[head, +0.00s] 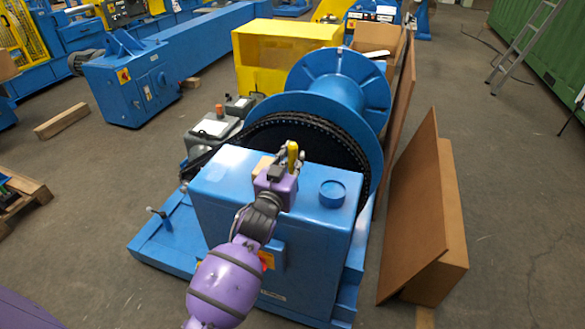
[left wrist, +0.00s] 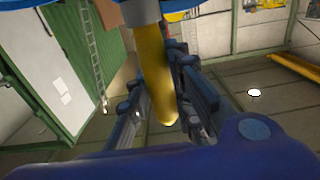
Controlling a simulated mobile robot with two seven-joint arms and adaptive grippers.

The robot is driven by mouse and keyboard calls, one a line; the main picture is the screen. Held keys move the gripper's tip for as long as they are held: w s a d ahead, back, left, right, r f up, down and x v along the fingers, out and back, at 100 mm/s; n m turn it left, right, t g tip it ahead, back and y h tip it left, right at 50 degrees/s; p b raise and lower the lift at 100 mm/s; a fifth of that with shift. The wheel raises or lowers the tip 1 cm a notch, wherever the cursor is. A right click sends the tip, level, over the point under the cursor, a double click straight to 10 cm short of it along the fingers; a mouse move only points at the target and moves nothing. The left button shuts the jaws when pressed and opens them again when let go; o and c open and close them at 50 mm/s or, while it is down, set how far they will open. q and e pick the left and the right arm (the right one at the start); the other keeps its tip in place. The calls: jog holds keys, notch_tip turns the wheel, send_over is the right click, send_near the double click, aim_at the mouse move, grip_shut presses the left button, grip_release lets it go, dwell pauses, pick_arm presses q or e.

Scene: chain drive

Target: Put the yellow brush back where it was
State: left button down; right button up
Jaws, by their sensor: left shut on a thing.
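The yellow brush (head: 292,152) is upright in my left gripper (head: 287,160), which is shut on it. The gripper holds it over the top of the blue machine housing (head: 225,178), in front of the chain wheel. In the left wrist view the brush (left wrist: 154,75) shows as a yellow handle between the dark fingers (left wrist: 165,105), with a grey part at its upper end. I cannot tell whether the brush touches the housing. A round blue cup-like part (head: 332,192) is on the housing top to the right. My right gripper is not in view.
The large blue drum (head: 338,85) with the dark chain (head: 300,120) stands just behind the gripper. Brown boards (head: 420,205) lean at the right. A yellow guard (head: 262,55) stands behind.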

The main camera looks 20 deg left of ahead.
aim_at(290, 172)
pick_arm(q)
notch_tip(290, 172, down, 4)
jog(key=shift+w+a+r, duration=0.1)
jog(key=shift+r, duration=0.15)
jog(key=shift+f, duration=0.1)
jog(key=c, duration=2)
grip_release()
jog(key=shift+f, duration=0.1)
jog(key=o, duration=0.4)
